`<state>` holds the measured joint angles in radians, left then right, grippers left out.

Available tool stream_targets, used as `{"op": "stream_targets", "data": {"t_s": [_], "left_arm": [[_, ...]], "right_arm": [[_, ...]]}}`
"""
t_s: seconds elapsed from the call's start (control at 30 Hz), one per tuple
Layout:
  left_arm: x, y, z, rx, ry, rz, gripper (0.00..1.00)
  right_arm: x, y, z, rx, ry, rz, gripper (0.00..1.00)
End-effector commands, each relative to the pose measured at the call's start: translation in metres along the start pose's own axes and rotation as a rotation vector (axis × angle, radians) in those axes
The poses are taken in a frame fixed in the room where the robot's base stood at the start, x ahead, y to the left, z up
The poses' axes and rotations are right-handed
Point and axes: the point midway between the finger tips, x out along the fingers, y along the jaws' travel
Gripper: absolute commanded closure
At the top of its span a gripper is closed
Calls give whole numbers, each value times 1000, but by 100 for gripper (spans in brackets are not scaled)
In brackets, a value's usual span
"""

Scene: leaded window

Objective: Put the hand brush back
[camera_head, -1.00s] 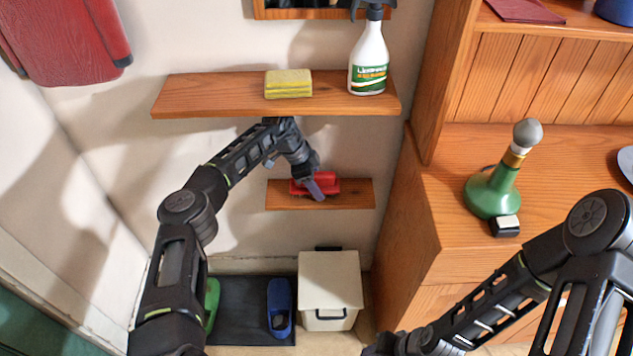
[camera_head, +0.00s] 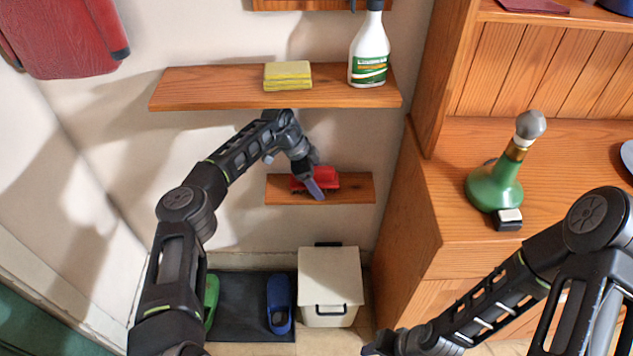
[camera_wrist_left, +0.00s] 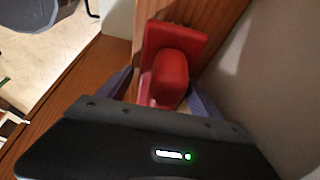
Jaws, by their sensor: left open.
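The red hand brush (camera_head: 326,177) lies on the small lower wooden shelf (camera_head: 358,190) on the wall. My left gripper (camera_head: 316,189) is at this shelf, over the brush's left part, and hides some of it. In the left wrist view the red brush (camera_wrist_left: 170,75) shows between the two purple-grey fingers of the open left gripper (camera_wrist_left: 163,95). The brush's near end is hidden behind the gripper body; I cannot tell whether the fingers touch it. My right gripper (camera_head: 376,347) is at the bottom edge, partly cut off, with its jaws unclear.
Above is a longer shelf (camera_head: 210,88) with a yellow sponge (camera_head: 288,76) and a spray bottle (camera_head: 369,55). A wooden cabinet (camera_head: 400,240) with a green bottle (camera_head: 494,187) stands right. A white bin (camera_head: 330,280) and shoes on a dark mat (camera_head: 240,305) are below.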

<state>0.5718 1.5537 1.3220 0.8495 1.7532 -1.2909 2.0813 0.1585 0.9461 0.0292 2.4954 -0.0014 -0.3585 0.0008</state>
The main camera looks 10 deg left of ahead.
Motion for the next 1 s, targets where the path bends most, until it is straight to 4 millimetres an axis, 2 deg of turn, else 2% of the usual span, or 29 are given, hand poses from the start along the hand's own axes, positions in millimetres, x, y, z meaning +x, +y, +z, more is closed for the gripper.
{"op": "stream_targets", "data": {"t_s": [0.23, 0.73, 0.9, 1.0], "left_arm": [[-52, -1, 1, 2, -1, -5, 26], [-101, -1, 127, -4, -2, -3, 26], [-115, 0, 161, -2, -1, -2, 26], [-122, -1, 174, 0, -2, -1, 26]], "right_arm": [[0, 0, 0, 0, 0, 0, 64], [7, 3, 0, 0, 0, 0, 64], [9, 4, 0, 0, 0, 0, 64], [7, 3, 0, 0, 0, 0, 64]]}}
